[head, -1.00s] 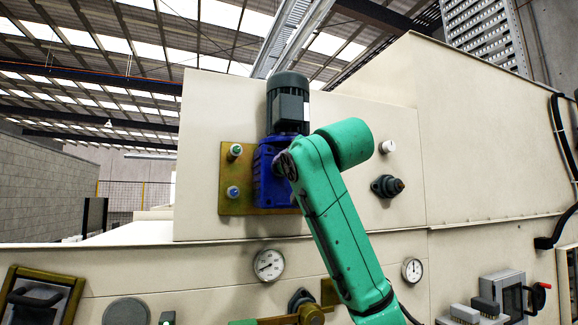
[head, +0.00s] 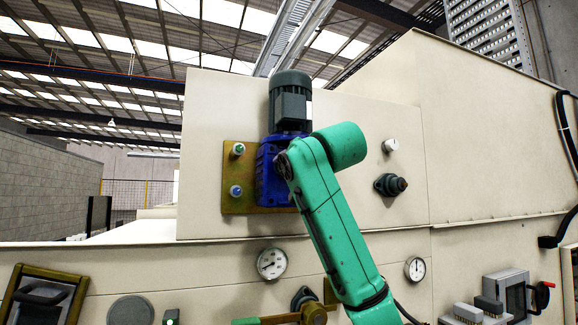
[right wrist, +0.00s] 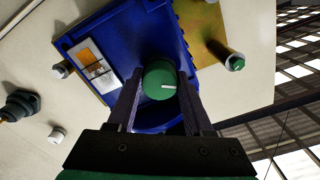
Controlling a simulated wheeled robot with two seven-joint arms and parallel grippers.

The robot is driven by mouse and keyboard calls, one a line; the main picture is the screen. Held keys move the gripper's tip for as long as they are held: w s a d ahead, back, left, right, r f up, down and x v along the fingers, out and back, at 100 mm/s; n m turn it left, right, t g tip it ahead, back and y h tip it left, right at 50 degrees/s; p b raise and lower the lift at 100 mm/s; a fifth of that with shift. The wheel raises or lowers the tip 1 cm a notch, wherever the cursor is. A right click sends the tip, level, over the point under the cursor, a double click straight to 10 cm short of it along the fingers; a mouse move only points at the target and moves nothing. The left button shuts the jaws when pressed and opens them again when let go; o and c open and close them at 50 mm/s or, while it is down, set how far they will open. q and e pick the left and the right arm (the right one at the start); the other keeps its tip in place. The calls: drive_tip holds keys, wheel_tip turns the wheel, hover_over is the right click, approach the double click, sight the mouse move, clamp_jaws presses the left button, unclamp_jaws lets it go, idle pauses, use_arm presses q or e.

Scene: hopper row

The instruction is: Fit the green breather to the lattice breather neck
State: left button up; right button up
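The green breather (right wrist: 158,79), a round cap with a white mark, sits between the fingertips of my right gripper (right wrist: 161,84) in the right wrist view. The fingers appear shut on it. It is in front of the blue gear housing (right wrist: 140,35). In the head view my right forearm covers the gripper and breather, and the housing (head: 268,172) shows beside it. I cannot make out the lattice breather neck; a small stub (right wrist: 62,69) sticks out beside the housing, and a labelled plate (right wrist: 92,62) is on its face. My left gripper is not in view.
A grey motor (head: 290,103) stands on the housing. A brass plate (head: 229,207) carries a green-topped fitting (head: 238,149) and a blue-topped one (head: 236,191). A dark fitting (head: 390,185) and white knob (head: 390,145) project at right. Gauges (head: 272,263) sit below.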

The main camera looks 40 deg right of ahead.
drive_tip(key=o, duration=0.4)
drive_tip(key=shift+c, duration=0.2)
drive_tip(key=b+v, duration=0.7)
drive_tip(key=v, duration=0.7)
drive_tip(key=shift+s, duration=0.3)
drive_tip(key=shift+w+a, duration=0.1)
